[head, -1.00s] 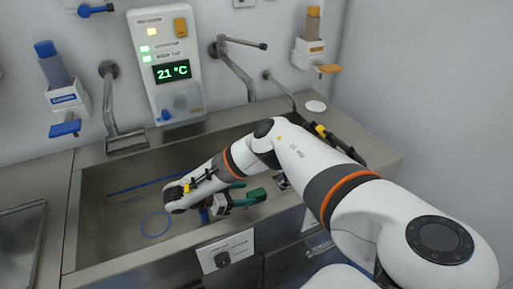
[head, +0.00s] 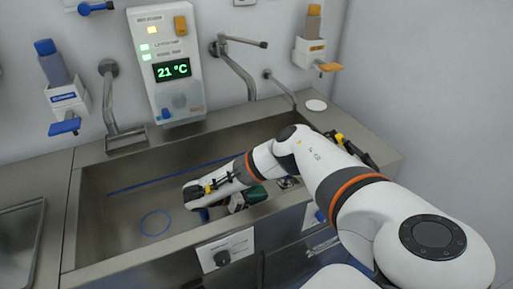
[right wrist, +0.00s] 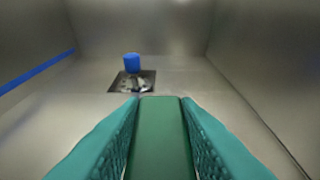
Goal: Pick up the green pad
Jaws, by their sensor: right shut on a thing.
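The green pad (right wrist: 161,140) is a dark green block between the two teal fingers of my right gripper (right wrist: 160,100), which is shut on it in the right wrist view. My forearm hides part of this area. Whether the pad touches the sink floor cannot be told. My left gripper is not in view.
The steel sink (head: 115,215) has walls all around. A blue ring line (head: 155,222) marks its floor at left. A drain (right wrist: 122,85) with a blue plug-like piece (right wrist: 132,63) lies ahead of the fingers. Taps and a control panel (head: 165,50) stand behind.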

